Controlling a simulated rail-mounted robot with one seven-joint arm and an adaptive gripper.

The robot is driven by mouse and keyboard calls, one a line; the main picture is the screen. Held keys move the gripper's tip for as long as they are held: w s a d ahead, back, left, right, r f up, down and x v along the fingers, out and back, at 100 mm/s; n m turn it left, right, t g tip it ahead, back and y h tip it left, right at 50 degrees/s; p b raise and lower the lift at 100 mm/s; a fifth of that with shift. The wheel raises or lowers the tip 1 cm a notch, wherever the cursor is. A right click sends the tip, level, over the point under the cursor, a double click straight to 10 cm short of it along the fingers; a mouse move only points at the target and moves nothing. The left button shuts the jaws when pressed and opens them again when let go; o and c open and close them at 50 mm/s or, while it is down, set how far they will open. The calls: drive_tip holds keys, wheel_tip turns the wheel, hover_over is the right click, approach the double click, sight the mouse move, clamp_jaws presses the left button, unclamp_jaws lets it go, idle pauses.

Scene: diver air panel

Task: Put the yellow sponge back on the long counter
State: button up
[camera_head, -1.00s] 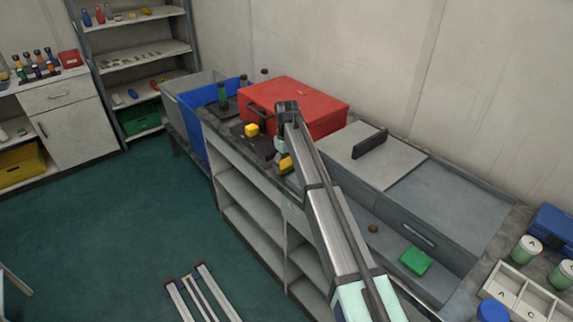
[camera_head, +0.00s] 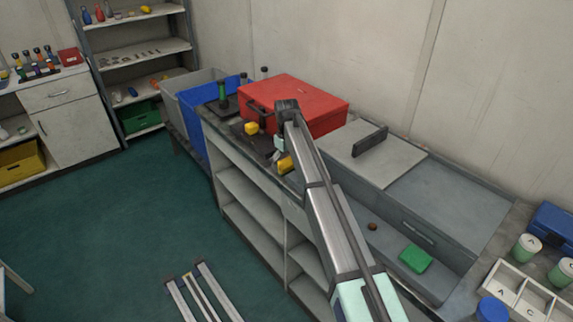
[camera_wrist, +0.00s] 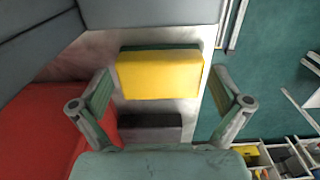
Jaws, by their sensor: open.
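The yellow sponge (camera_wrist: 160,74) with a dark green layer along its far edge lies between my gripper's open fingers in the wrist view. Gaps show on both sides, so neither finger clearly touches it. In the head view a yellow piece, apparently the sponge (camera_head: 286,164), shows partly behind my arm, at the counter's front edge. My gripper (camera_wrist: 160,88) is open; in the head view it (camera_head: 278,154) is mostly hidden by my arm. The long counter (camera_head: 232,127) runs below, with open shelves in front. I cannot tell whether the sponge rests fully on its top.
A red case (camera_head: 295,102) stands behind my gripper. A second yellow object (camera_head: 251,129) sits to its left, near a green-banded bottle (camera_head: 222,92). A dark block (camera_wrist: 150,128) lies near the sponge. A green block (camera_head: 415,259) lies further right.

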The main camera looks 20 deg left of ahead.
sight(286, 163)
wheel_tip(286, 163, up, 12)
drive_tip(key=b, duration=0.2)
drive_tip(key=shift+f, duration=0.2)
idle(0.3)
